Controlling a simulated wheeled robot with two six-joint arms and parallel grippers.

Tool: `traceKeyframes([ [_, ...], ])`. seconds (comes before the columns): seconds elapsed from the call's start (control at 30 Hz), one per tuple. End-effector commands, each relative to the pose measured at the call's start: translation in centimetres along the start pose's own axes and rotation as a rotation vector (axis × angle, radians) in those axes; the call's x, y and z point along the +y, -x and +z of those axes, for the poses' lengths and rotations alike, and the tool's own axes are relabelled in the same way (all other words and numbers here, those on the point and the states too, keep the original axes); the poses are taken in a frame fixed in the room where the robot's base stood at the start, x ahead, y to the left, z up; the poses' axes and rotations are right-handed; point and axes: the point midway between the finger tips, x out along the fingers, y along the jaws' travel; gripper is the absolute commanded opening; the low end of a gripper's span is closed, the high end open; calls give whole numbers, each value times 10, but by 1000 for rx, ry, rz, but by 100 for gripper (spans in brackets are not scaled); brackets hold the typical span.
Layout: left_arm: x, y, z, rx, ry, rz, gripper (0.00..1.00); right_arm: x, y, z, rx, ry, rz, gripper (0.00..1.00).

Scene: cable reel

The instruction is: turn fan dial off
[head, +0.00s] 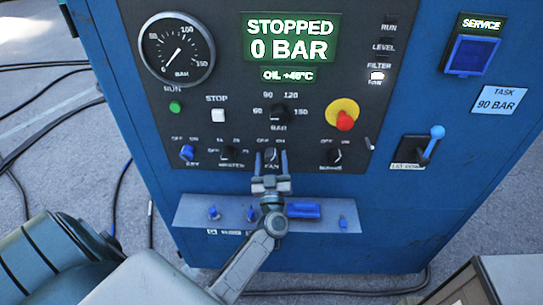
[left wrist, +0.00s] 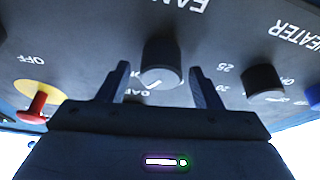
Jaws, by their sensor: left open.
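The fan dial (head: 270,155) is a small black knob low on the dark control panel, above the FAN label, with OFF and ON marked over it. My left gripper (head: 271,160) is open, with one finger on each side of the dial. In the left wrist view the dial (left wrist: 161,62) stands between the open fingers of my left gripper (left wrist: 158,88), with a gap visible on both sides. A white mark shows on the dial's face; which label it points to I cannot tell. My right gripper is not in view.
The heater dial (head: 227,153) is left of the fan dial, another dial (head: 334,156) right. The bar dial (head: 279,115) and red emergency button (head: 345,120) are above. A ledge (head: 330,213) with blue parts juts out below. The display (head: 291,38) reads STOPPED, 0 BAR.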

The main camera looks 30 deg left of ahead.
Motion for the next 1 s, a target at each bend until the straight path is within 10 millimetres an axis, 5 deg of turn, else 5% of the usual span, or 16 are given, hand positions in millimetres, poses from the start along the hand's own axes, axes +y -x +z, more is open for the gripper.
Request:
traceKeyframes([
  [0.33, 0, -4, 0, 0, 0, 0, 59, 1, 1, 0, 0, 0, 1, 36],
  [0.57, 0, -4, 0, 0, 0, 0, 14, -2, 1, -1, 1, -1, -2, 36],
  [1.0, 0, -4, -1, 0, 82, -34, 14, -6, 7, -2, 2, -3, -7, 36],
])
